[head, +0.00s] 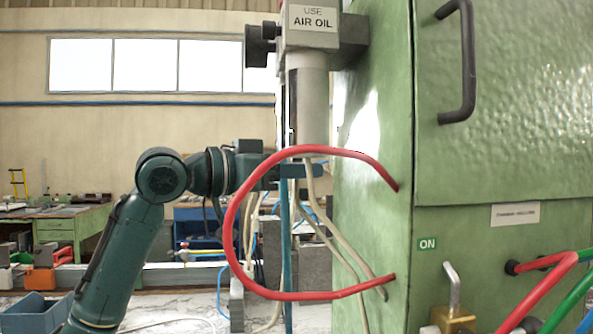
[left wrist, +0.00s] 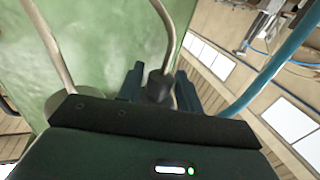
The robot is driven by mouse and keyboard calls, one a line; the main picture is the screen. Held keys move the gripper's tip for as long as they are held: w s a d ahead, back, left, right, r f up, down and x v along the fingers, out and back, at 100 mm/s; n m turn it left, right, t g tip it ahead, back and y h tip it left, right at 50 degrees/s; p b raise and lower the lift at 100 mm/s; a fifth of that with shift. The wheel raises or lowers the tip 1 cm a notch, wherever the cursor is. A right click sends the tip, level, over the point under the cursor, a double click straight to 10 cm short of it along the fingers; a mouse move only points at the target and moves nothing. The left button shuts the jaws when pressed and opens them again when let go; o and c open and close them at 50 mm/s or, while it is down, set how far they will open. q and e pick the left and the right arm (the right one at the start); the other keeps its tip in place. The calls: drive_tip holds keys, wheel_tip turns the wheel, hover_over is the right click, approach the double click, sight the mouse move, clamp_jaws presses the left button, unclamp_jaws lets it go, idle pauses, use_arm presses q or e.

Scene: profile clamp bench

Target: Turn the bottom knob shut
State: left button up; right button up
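The bottom knob (left wrist: 158,86) is a dark grey cylinder in the left wrist view. It lies between the two fingers of my left gripper (left wrist: 159,88), with a narrow gap on each side. In the head view my left gripper (head: 300,171) is just under the grey cylinder of the unit labelled AIR OIL (head: 307,105). The bottom knob cannot be made out there, behind the gripper and the red hose. My right gripper is in neither view.
A red hose (head: 232,225) loops in front of my left wrist to the green cabinet (head: 372,215). Beige hoses (head: 345,250) and a blue-green pipe (head: 286,255) hang beside the gripper. A lever (head: 453,288) stands at the lower right. A blue bin (head: 40,312) is at the lower left.

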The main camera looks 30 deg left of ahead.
use_arm(q)
drive_tip(key=shift+o, duration=0.9)
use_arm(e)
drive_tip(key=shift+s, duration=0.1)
use_arm(q)
drive_tip(key=shift+s+a, duration=0.1)
drive_tip(key=shift+s, duration=0.05)
drive_tip(key=b+v, duration=0.4)
drive_tip(key=v, duration=0.8)
drive_tip(key=shift+s+a, duration=0.25)
drive_tip(key=shift+s, duration=0.05)
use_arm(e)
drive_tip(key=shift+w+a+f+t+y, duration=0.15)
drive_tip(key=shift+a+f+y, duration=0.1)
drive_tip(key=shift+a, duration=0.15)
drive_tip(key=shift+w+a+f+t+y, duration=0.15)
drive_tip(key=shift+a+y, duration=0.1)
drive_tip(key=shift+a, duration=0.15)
